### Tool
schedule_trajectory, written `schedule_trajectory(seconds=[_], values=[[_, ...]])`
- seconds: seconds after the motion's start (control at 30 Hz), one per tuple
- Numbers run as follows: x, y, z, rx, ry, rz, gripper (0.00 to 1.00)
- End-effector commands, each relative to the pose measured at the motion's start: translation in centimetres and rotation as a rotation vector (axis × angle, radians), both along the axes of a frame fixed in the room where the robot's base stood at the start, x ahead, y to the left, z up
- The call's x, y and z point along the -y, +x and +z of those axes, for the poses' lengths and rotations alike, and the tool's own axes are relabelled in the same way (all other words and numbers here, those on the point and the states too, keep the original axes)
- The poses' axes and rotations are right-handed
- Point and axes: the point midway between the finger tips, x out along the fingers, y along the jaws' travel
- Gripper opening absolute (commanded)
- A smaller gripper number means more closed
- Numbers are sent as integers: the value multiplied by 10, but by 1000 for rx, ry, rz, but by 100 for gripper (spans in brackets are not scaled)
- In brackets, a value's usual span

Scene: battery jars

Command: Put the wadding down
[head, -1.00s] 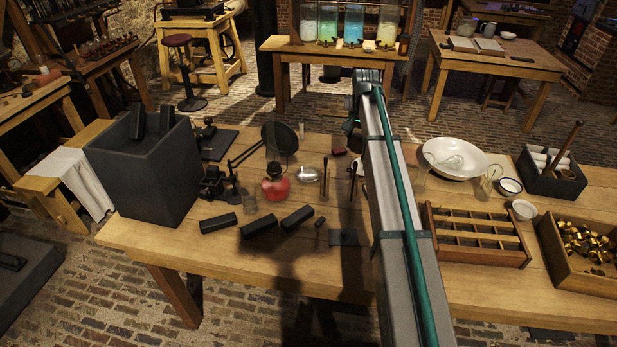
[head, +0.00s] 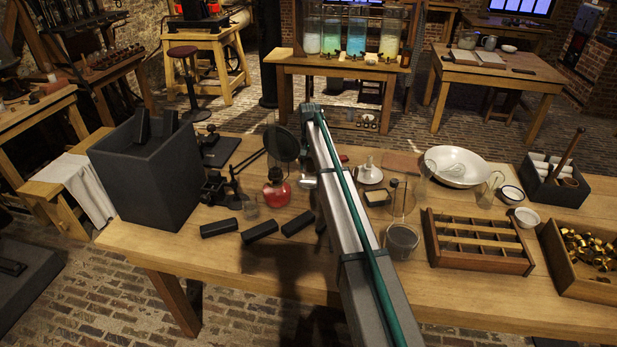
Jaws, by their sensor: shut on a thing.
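I cannot make out any wadding; it is not visible in the head view. My gripper is hidden behind my own arm, which slants up and left across the middle of the workbench (head: 230,258). The far end of the arm lies just right of the round black disc on a stand (head: 281,143) and the red lamp (head: 277,192). Whether the jaws hold anything does not show. White rolls (head: 546,160) lie in a black divided box (head: 540,183) at the right; I cannot tell what they are.
A large black box (head: 150,180) stands at the left, with several black blocks (head: 260,231) before it.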

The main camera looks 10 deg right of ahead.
Motion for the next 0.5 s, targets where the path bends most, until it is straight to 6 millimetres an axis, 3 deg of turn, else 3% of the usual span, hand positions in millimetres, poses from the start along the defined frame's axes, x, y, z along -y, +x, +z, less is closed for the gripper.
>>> schedule_trajectory(seconds=[0.5], values=[[0, 0, -55, -1, 0, -1, 11]])
